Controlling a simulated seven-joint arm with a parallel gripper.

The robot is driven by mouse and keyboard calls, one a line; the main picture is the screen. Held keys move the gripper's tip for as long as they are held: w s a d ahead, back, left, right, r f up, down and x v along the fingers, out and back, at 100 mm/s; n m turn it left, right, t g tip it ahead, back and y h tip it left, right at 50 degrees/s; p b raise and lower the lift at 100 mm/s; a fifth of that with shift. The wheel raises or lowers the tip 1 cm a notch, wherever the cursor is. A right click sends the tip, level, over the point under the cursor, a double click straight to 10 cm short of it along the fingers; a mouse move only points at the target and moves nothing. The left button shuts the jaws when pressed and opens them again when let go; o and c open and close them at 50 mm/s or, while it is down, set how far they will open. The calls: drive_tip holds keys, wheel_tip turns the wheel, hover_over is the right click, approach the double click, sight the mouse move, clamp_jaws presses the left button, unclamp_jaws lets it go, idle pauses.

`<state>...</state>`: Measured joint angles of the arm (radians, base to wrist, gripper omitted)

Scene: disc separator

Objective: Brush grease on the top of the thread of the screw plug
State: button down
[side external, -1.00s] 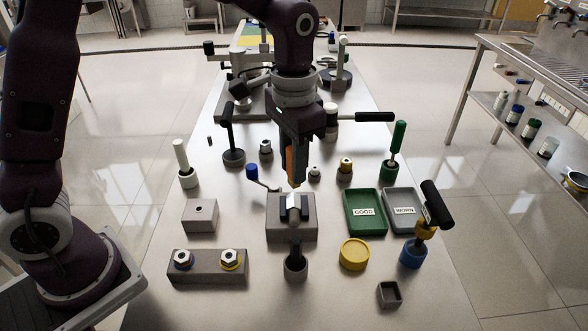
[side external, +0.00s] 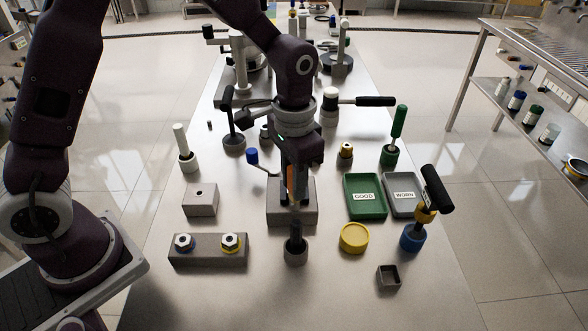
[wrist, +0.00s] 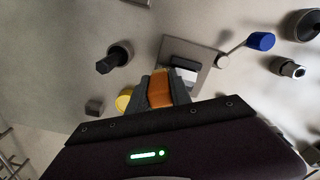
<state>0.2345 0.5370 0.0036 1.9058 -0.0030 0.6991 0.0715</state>
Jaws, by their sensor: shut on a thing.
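My gripper (side external: 292,190) is shut on an orange piece (wrist: 160,88), which shows between the dark fingers in the wrist view. It hangs over the grey vise block (side external: 306,212) in the middle of the table. Its lower end is too small to make out, and I cannot tell whether it touches the vise. A pale piece (wrist: 180,78) lies in the vise, partly hidden by the gripper. Two metal hex pieces (side external: 184,242) (side external: 231,241) sit on a long grey block at front left. I cannot tell which piece is the screw plug.
A cup with a black-handled tool (side external: 296,250) stands just in front of the vise. A yellow round tin (side external: 354,238) and a blue-based tool holder (side external: 411,240) are to its right. Green GOOD (side external: 366,210) and grey WORN (side external: 404,207) trays lie behind them.

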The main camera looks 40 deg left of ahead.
drive_tip(key=shift+s+d+f, duration=0.1)
drive_tip(key=shift+f, duration=0.15)
drive_tip(key=shift+w+a+f, duration=0.1)
drive_tip(key=shift+w+a, duration=0.15)
drive_tip(key=shift+w, duration=0.05)
drive_tip(key=shift+s+d, duration=0.25)
drive_tip(key=shift+a, duration=0.1)
drive_tip(key=shift+w+a, duration=0.5)
drive_tip(key=shift+w, duration=0.1)
drive_tip(key=shift+s+d, duration=0.7)
drive_tip(key=shift+s, duration=0.05)
drive_tip(key=shift+r, duration=4.1)
